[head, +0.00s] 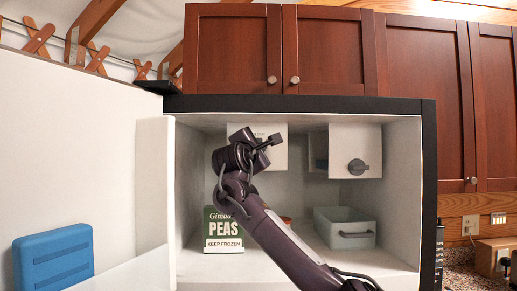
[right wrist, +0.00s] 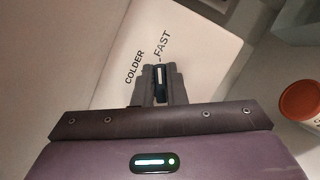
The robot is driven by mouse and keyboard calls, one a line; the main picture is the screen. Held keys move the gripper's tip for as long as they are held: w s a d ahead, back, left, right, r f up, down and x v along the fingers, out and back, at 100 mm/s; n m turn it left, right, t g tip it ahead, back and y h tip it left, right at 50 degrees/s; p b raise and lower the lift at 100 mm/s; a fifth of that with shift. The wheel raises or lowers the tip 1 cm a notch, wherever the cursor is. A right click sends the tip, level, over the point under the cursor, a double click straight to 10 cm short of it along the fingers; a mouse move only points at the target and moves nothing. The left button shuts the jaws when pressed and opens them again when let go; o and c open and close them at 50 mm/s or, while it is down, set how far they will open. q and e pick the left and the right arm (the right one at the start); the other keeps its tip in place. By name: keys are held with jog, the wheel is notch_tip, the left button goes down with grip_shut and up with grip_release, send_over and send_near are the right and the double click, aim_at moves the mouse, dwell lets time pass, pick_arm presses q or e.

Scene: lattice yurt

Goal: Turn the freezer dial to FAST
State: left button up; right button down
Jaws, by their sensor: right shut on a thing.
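My right arm reaches into the open freezer from the lower right of the head view. Its gripper (head: 266,143) is at the white control box (head: 280,157) on the left, hiding most of its face. In the right wrist view the gripper (right wrist: 160,88) is shut on the dark dial (right wrist: 160,74), whose white pointer line shows between the fingers. The line points up toward the tick below the word FAST (right wrist: 162,45). The word COLDER (right wrist: 134,67) is to its left. My left gripper is out of view.
A second white box (head: 345,140) with a grey knob (head: 358,167) hangs to the right. Below are a green PEAS packet (head: 223,230), a pale bin (head: 344,226) and an orange-lidded tub (right wrist: 300,100). The open door at left carries a blue block (head: 54,257).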

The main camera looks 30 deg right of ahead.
jog(key=shift+f, duration=0.1)
dwell(0.4)
jog(key=c, duration=1.9)
grip_release()
jog(key=o, duration=0.4)
jog(key=shift+s, duration=0.2)
jog(key=b+v, duration=0.5)
jog(key=v, duration=0.2)
jog(key=shift+s+a, duration=0.15)
jog(key=shift+a, duration=0.15)
